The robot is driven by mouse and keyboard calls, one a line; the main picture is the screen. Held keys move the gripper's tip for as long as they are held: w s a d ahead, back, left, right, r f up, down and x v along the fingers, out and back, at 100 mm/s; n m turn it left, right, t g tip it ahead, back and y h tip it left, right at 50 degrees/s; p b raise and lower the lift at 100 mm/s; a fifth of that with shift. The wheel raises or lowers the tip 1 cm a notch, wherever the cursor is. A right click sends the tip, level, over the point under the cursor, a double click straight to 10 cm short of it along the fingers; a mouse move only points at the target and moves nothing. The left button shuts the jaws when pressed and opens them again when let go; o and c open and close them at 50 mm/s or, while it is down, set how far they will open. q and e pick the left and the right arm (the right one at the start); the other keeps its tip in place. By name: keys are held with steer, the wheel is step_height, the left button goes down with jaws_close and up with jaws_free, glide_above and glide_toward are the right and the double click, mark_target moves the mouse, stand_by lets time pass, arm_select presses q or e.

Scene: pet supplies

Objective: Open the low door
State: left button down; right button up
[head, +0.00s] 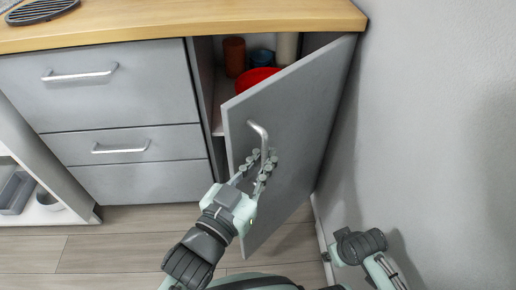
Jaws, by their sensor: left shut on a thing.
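The low grey door (295,130) stands partly open, hinged at its right side near the wall. Its curved metal handle (259,132) sits near the door's free left edge. My left gripper (262,162) is shut on the lower part of the handle. Behind the door, the cabinet inside shows a red bowl (256,79), a brown cup (234,57) and a blue cup (262,57). The door hides the rest of the inside. My right arm shows at the lower right, but its gripper is not in view.
Grey drawers (115,85) with bar handles stand left of the door, under a wooden worktop (180,20). A grey wall (425,120) is close on the right. An open white shelf (40,213) stands at the far left. The wooden floor (110,250) in front looks clear.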

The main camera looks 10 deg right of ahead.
arm_select(q)
steer(key=shift+s+d+f, duration=0.2)
steer(key=shift+s+d, duration=0.5)
steer(key=shift+s, duration=0.2)
arm_select(e)
steer(key=shift+w+f, duration=0.1)
steer(key=shift+f, duration=0.4)
arm_select(q)
steer(key=c, duration=1.9)
jaws_free()
steer(key=shift+s, duration=0.1)
steer(key=shift+o, duration=0.2)
steer(key=shift+r, duration=0.15)
arm_select(e)
steer(key=shift+a, duration=0.15)
